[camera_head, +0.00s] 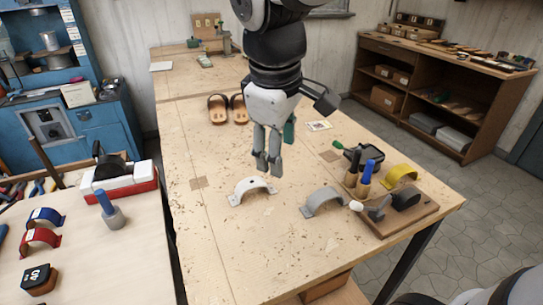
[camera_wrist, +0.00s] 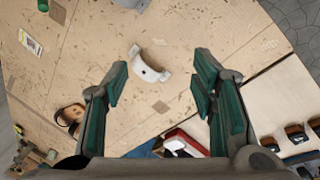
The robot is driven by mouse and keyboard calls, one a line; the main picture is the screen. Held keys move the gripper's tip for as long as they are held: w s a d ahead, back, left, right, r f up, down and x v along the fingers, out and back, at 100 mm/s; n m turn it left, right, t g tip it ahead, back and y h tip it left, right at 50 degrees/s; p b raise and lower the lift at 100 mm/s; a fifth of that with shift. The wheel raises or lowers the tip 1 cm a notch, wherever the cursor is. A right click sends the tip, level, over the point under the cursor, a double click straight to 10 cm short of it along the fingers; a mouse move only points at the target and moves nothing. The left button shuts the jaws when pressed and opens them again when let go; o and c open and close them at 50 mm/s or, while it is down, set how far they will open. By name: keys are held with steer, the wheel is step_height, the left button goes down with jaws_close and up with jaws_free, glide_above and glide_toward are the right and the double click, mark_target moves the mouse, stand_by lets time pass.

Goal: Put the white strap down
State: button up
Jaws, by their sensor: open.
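The white strap (camera_head: 252,189) is a curved arch lying on the wooden workbench (camera_head: 232,255), its two ends down on the top. It also shows in the wrist view (camera_wrist: 148,66), beyond and between my fingers. My gripper (camera_head: 267,168) is above the bench, just over and slightly right of the strap in the head view. In the wrist view my gripper (camera_wrist: 158,90) has its green-padded fingers wide apart, with nothing between them. The strap looks apart from the fingers.
A grey strap (camera_head: 322,202) lies to the right. Sandals (camera_head: 217,109) lie further back. A left table holds blue (camera_head: 45,216) and red straps (camera_head: 41,238). The bench front is clear.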

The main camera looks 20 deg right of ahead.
steer(key=s+m+t+y, duration=0.1)
steer(key=s+m+t, duration=0.1)
steer(key=s+m, duration=0.5)
steer(key=shift+s+d+f+m+t+y, duration=0.2)
steer(key=shift+s+f+m+t+y, duration=0.15)
steer(key=shift+s, duration=1.6)
